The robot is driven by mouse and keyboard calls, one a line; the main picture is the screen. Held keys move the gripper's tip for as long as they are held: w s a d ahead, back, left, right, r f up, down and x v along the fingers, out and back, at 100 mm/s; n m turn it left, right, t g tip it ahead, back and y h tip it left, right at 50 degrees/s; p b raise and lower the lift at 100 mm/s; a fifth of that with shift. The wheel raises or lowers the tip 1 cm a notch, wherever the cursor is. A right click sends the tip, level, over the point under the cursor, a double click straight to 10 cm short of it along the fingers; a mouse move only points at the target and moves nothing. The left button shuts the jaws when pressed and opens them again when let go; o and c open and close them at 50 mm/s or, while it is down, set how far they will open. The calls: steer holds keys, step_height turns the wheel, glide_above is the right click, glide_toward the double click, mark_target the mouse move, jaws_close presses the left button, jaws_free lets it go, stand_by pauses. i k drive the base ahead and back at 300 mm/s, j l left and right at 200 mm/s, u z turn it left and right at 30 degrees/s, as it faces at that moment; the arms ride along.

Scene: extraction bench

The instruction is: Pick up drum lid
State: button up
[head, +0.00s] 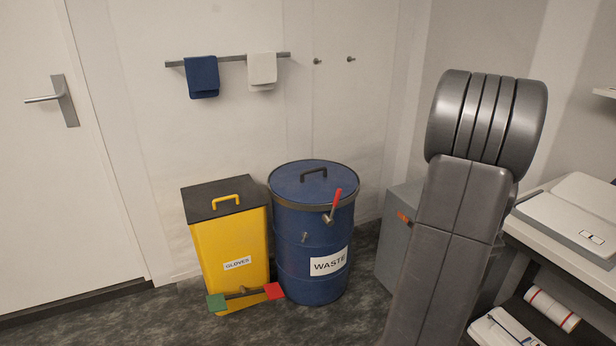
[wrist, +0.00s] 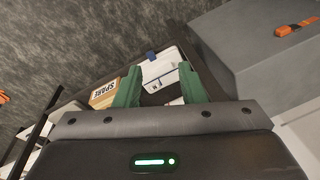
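The drum lid (head: 295,187) is a round blue disc with a dark arched handle (head: 313,173). It lies on top of the blue WASTE drum (head: 300,250) in the head view. A grey ring runs around the lid's rim, with a red-handled lever (head: 334,205) at its front right. The lid is not in the wrist view. My gripper (wrist: 160,80) shows in the wrist view with two green fingers spread apart and nothing held between them. It points at a low shelf, away from the drum. It is not visible in the head view.
A yellow GLOVES bin (head: 228,240) with red and green pedals stands left of the drum. A grey cabinet (head: 398,250) stands to its right, partly behind my arm. A SPARE box (wrist: 104,92) is on the shelf. Towels (head: 202,78) hang on the wall rail above.

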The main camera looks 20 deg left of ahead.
mark_target(306, 182)
steer(key=i+j+u, duration=0.2)
steer(key=i+j, duration=0.15)
steer(key=i+j+u, duration=0.25)
steer(key=i, duration=0.3)
steer(key=i+j+u, duration=0.2)
steer(key=i, duration=0.25)
steer(key=i+j+u, duration=0.2)
steer(key=i, duration=0.3)
